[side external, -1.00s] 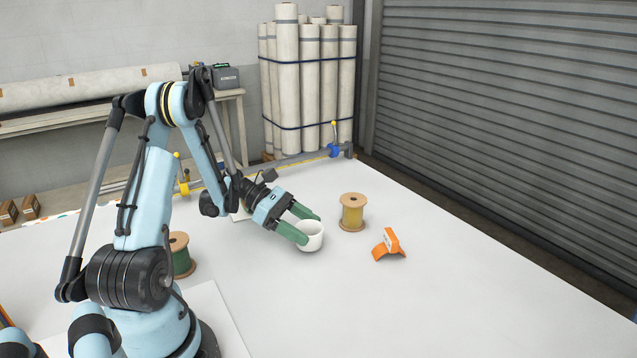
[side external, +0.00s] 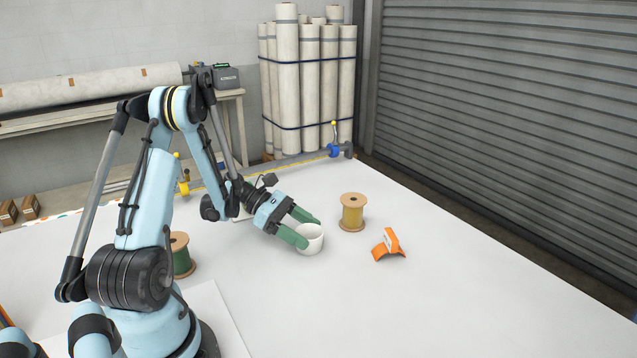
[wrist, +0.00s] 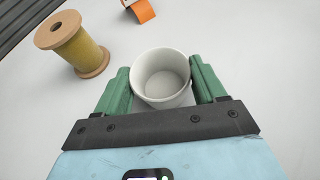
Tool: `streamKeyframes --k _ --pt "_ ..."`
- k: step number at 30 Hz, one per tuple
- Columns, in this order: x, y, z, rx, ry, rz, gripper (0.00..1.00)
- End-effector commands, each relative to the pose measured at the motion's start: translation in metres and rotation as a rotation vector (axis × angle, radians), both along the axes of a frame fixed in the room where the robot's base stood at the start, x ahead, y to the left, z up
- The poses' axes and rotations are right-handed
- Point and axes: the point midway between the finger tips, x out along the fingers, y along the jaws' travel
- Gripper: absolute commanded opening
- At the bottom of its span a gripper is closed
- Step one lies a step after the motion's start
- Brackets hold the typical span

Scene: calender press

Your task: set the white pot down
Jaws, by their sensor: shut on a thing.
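The white pot (side external: 311,241) is a small, round, open-topped vessel, low over or on the white table; I cannot tell whether its base touches. My gripper (side external: 306,229) is shut on it, with one green finger on each side. In the wrist view, the pot (wrist: 162,92) sits between the two green fingers of my gripper (wrist: 162,88), mouth toward the camera and empty inside. Part of its near side is hidden by the gripper's dark bar.
A yellow spool (side external: 353,213) stands just behind and right of the pot. A green spool (side external: 181,255) stands left, beside my arm. The table (side external: 430,300) is clear in front and to the right.

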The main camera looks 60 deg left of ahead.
Motion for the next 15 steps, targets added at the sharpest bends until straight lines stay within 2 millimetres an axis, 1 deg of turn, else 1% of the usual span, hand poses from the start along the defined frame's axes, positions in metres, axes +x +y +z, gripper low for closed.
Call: streamKeyframes --k 1,2,7,15 --pt "0.0 0.0 -0.001 0.0 0.0 0.0 0.4" --pt "0.0 0.0 -0.0009 0.0 0.0 0.0 0.73" --pt "0.0 0.0 -0.0008 0.0 0.0 0.0 0.99" --pt "-0.0004 0.0008 -0.0005 0.0 0.0 0.0 1.0"
